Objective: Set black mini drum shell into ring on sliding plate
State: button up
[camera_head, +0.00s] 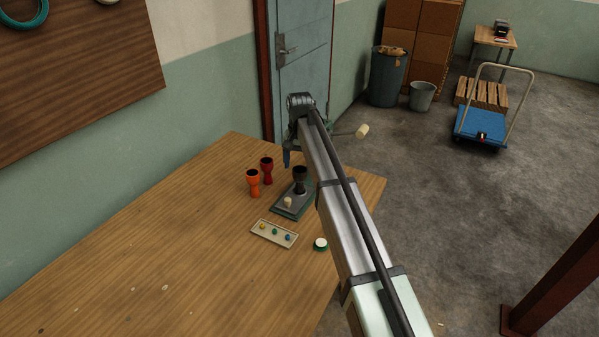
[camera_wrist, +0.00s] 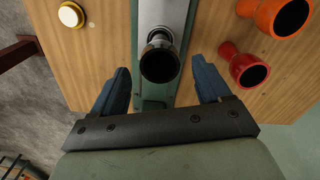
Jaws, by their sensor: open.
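The black mini drum shell (camera_head: 300,178) stands upright at the far part of the sliding plate (camera_head: 281,212), which is grey on a green base. In the wrist view the dark mouth of the black drum shell (camera_wrist: 160,66) faces the camera, and the plate (camera_wrist: 150,104) runs under it. A silvery part (camera_wrist: 155,14) shows just beyond it. Whether the shell's foot is inside the ring cannot be told; the ring is not clearly visible. My gripper (camera_wrist: 162,88) is open and empty, its two blue fingers on either side of the shell in the picture, apart from it.
An orange drum (camera_head: 253,183) and a red drum (camera_head: 267,170) stand left of the plate. A cream knob (camera_head: 287,202) rises from the plate's near part. A shallow tray (camera_head: 258,236) with small coloured pieces and a round white-topped piece (camera_head: 320,244) lie nearer. The table's left is clear.

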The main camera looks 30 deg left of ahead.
notch_tip(320, 180, up, 8)
jog(key=shift+f, duration=0.2)
jog(key=shift+o, duration=0.4)
